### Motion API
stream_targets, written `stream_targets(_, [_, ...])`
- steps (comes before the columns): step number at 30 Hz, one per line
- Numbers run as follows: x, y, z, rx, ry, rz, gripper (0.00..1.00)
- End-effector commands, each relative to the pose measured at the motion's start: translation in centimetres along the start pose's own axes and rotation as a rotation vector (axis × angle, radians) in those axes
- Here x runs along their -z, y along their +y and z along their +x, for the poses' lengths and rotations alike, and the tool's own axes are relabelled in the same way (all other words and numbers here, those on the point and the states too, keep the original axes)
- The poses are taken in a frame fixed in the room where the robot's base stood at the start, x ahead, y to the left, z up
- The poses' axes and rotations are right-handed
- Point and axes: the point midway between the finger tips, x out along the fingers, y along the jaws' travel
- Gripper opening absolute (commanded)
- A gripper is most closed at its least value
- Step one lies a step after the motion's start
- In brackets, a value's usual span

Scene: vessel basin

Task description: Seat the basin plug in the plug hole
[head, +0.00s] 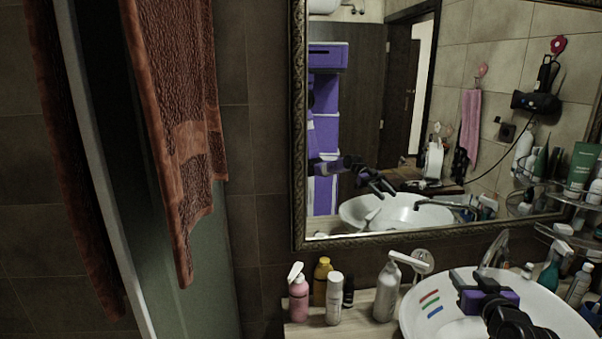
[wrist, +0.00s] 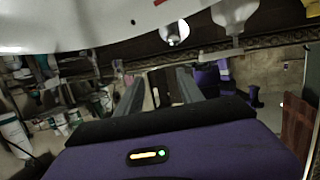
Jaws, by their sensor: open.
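The white basin (head: 413,321) is at the lower right in the head view, and its underside or rim fills the top of the wrist view (wrist: 70,25). My gripper (head: 463,287) is over the basin, near its left part. In the wrist view its two fingers (wrist: 160,78) stand apart with nothing held between them. Short red, green and blue strips (head: 431,303) show on the basin's left inner side.
The tap (head: 495,250) rises behind the basin. A white pump bottle (head: 387,288) stands close to its left, with a pink spray bottle (head: 298,298) and several others farther left. A framed mirror (head: 400,130) hangs behind. Glass shelves (head: 560,200) with bottles are at the right.

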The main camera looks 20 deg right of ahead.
Motion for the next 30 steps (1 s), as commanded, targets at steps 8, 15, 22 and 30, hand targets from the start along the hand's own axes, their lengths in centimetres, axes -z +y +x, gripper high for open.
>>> stream_targets(8, [-5.8,-8.0,-8.6,0.032,0.156,0.078,0.44])
stream_targets(15, [-9.5,-12.6,-17.9,0.081,0.240,0.107,0.44])
stream_targets(22, [-12.0,-15.3,-27.3,0.155,0.276,0.103,0.44])
stream_targets(30, [-14.3,-16.7,-37.4,0.277,0.248,0.053,0.44])
